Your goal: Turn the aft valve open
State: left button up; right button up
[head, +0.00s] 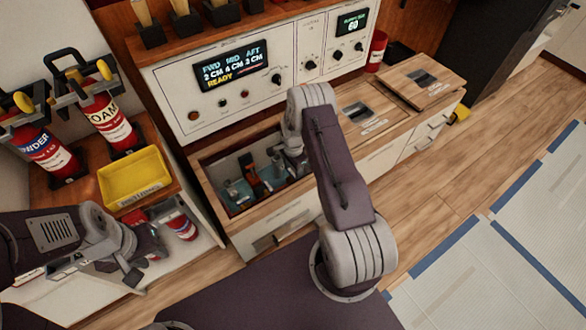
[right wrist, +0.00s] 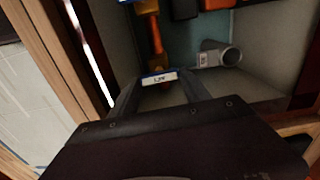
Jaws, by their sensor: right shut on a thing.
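The valves sit inside an open compartment (head: 214,163) of the wooden counter in the head view. A red-orange valve handle (head: 247,168) stands up there, among grey fittings on teal plates. My right gripper (head: 293,158) reaches down into the compartment's right end. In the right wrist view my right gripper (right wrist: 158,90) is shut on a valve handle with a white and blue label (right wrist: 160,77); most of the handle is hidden. An orange handle (right wrist: 156,35) and a grey pipe end (right wrist: 222,56) lie beyond it. My left gripper (head: 130,268) hangs at lower left, away from the valves; its jaws are unclear.
A panel display (head: 230,65) reads FWD, MID, AFT and READY. A second display (head: 351,22) shows 60. A yellow tray (head: 134,178) and extinguishers (head: 105,112) stand left. The compartment's walls are close around my right gripper.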

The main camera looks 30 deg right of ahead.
jog(key=shift+m, duration=0.4)
jog(key=o, duration=1.4)
